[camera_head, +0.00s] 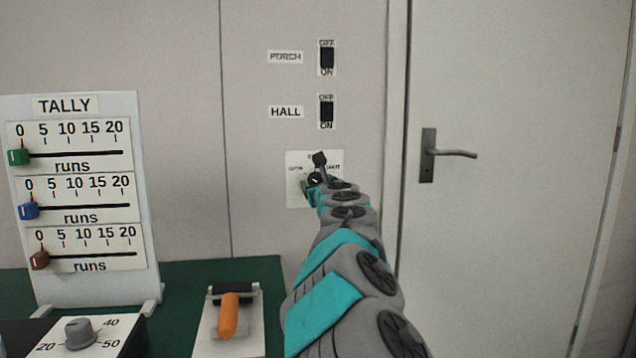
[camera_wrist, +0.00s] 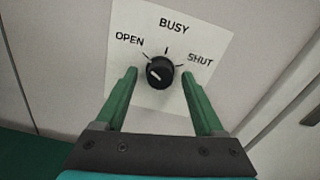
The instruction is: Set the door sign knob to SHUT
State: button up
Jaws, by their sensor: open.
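The door sign knob (camera_wrist: 160,72) is a round black dial on a white plate (camera_wrist: 205,40) fixed to the wall. The plate reads OPEN at left, BUSY at top and SHUT at right. The knob's white mark points to the upper left, towards OPEN. My gripper (camera_wrist: 159,76) is open, with one green finger on each side of the knob and a visible gap on both sides. In the head view my arm covers much of the plate (camera_head: 294,200), and the knob is hard to make out there.
PORCH (camera_head: 327,57) and HALL (camera_head: 327,111) switches sit above the plate. A door with a lever handle (camera_head: 428,155) is to the right. A TALLY board (camera_head: 100,190), a grey dial (camera_head: 79,333) and an orange-handled lever (camera_head: 229,315) stand on the green bench at left.

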grip_shut()
dwell(0.7)
